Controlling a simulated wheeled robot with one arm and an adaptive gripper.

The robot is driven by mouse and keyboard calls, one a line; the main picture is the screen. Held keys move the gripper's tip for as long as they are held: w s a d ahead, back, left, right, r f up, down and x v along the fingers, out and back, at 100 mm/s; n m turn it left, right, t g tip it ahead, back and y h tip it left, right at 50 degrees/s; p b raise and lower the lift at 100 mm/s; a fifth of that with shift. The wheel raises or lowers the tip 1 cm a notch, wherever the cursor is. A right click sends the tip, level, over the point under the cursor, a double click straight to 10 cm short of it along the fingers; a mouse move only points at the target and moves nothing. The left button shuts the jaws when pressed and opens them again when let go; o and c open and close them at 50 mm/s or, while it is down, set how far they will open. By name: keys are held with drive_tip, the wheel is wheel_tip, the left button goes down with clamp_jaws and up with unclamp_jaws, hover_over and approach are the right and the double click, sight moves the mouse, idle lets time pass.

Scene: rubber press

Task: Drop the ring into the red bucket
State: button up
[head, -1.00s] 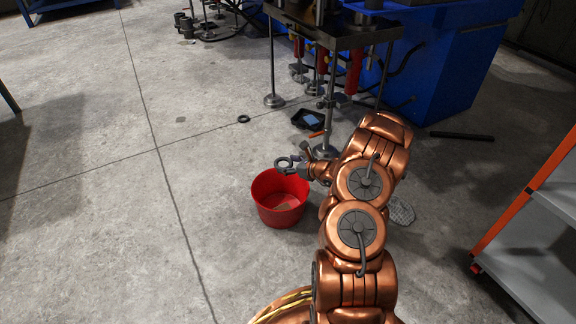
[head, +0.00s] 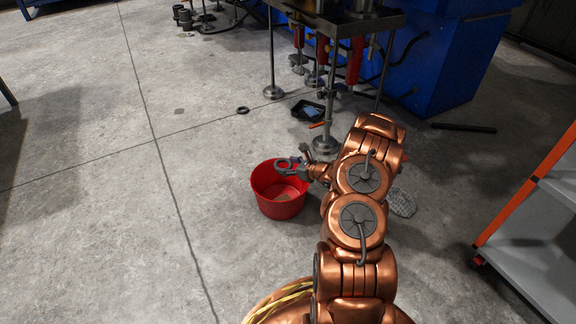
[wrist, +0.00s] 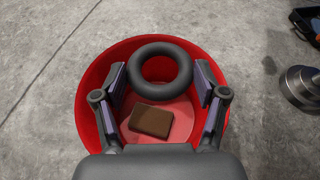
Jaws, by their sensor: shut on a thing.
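The red bucket (head: 283,209) stands on the floor in the head view, left of my arm. My gripper (head: 287,164) is over its far rim in that view. In the wrist view, the dark grey ring (wrist: 139,68) sits between the two fingers of my gripper (wrist: 160,78), which is shut on it. The bucket (wrist: 88,100) lies beneath, and the ring overlaps its opening toward the top of the picture. A brown block (wrist: 152,121) lies on the bucket's bottom. The exact height of the ring above the rim is hard to tell.
Another dark ring (head: 243,110) lies on the floor beyond the bucket. A black tray (head: 308,111) and the press stand's round foot (head: 325,146) are behind it. An orange-framed shelf cart (head: 530,187) stands at right. The floor at left is clear.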

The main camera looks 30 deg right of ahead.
drive_tip(key=o, duration=1)
drive_tip(key=v, duration=1.2)
